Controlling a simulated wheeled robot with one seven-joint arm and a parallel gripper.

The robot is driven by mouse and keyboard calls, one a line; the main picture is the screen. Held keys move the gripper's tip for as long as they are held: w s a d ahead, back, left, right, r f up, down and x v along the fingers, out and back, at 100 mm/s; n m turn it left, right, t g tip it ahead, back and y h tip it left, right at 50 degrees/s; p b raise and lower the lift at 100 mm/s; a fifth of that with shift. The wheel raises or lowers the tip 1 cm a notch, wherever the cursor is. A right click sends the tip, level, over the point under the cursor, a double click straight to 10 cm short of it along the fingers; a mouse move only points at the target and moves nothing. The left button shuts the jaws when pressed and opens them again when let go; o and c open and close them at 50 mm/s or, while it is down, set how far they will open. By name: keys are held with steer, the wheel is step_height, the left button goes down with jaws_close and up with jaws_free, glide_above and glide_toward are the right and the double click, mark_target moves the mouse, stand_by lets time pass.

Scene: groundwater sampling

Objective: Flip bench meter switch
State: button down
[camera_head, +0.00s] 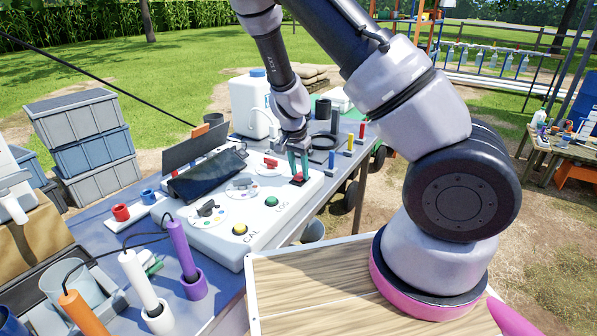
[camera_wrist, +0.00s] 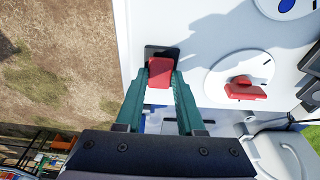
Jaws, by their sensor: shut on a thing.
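The white bench meter (camera_head: 240,205) stands on the table, with a dark screen, knobs and coloured buttons on its top. Its red switch (camera_head: 299,179) sits at the far right corner of the panel. In the wrist view the red switch (camera_wrist: 160,72) stands on a black base plate. My gripper (camera_head: 298,160) reaches down onto the switch from above. In the wrist view the two green fingers of my gripper (camera_wrist: 161,84) are closed on either side of the red switch. Its lower part is partly hidden by the fingers in the head view.
A red knob (camera_head: 271,163) and a green LOG button (camera_head: 271,201) are close by on the panel. A yellow CAL button (camera_head: 240,230) is nearer. Purple, white and orange probes stand at the front left. A white jug (camera_head: 250,105) stands behind the meter.

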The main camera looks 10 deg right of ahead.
mark_target(300, 175)
steer(key=shift+w+d+g+y, duration=0.15)
steer(key=shift+g+y, duration=0.65)
steer(key=c, duration=0.5)
jaws_free()
step_height(300, 175, up, 11)
steer(key=shift+f, duration=0.1)
